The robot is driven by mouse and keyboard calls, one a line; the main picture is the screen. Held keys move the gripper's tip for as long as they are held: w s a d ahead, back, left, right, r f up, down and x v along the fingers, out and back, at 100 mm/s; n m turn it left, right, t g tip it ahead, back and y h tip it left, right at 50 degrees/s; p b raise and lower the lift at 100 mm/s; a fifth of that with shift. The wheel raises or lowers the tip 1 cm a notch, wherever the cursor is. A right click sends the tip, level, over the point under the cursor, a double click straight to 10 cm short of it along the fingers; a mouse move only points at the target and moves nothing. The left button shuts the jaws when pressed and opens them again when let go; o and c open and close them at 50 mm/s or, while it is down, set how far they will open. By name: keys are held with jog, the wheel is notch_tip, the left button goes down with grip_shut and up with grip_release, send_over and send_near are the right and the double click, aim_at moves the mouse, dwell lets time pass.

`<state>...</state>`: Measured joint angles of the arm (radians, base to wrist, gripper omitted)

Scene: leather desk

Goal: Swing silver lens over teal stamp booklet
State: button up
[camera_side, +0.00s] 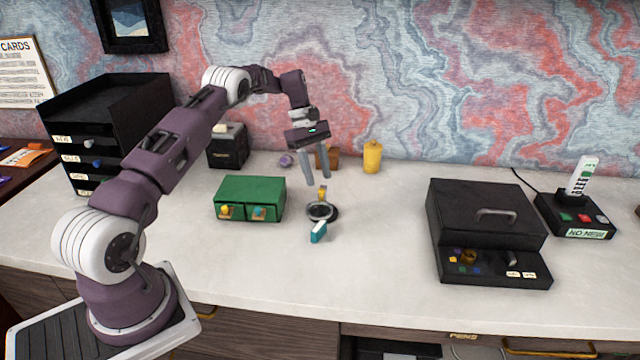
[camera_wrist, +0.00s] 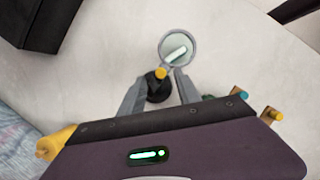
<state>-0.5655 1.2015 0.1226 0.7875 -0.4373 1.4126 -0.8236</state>
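The silver lens (camera_side: 320,211) is a round ring over a dark base, with a yellow knob (camera_side: 322,192) at its back. The teal stamp booklet (camera_side: 319,232) is a small block just in front of the ring. In the wrist view the lens (camera_wrist: 164,38) lies beyond my fingertips, with a pale bar (camera_wrist: 177,53) inside its ring; I cannot tell whether that is the booklet. The yellow knob (camera_wrist: 160,73) shows between my fingers there, above the dark round base (camera_wrist: 158,90). My gripper (camera_side: 316,180) is open and points down just above the knob; it also shows open in the wrist view (camera_wrist: 160,78).
A green two-drawer box (camera_side: 250,190) stands left of the lens. A yellow jar (camera_side: 372,157) and a small brown block (camera_side: 327,157) are behind it. A black case (camera_side: 485,208) and a phone (camera_side: 578,200) are at right. The desk between lens and case is clear.

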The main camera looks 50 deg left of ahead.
jog(key=v, duration=0.3)
jog(key=shift+a+r, duration=0.15)
jog(key=shift+r, duration=0.15)
jog(key=shift+c, duration=0.8)
jog(key=shift+w+m, duration=0.15)
jog(key=shift+m, duration=0.35)
jog(key=c, duration=0.3)
jog(key=m, duration=0.2)
jog(key=m+y, duration=0.1)
jog(key=shift+w+d+f+t, duration=0.15)
jog(key=shift+w+d+t, duration=0.1)
jog(key=shift+t, duration=0.15)
grip_shut()
jog(key=r+m+t+y, duration=0.1)
jog(key=m+t+y, duration=0.2)
jog(key=m, duration=1.2)
send_over(321, 198)
jog(key=w+d, duration=0.2)
jog(key=d, duration=0.2)
jog(key=x, duration=1)
jog(key=shift+s+a+r, duration=0.1)
jog(key=shift+s+r, duration=0.05)
jog(key=shift+s, duration=0.9)
jog(key=shift+s+r, duration=0.15)
jog(key=shift+s, duration=0.9)
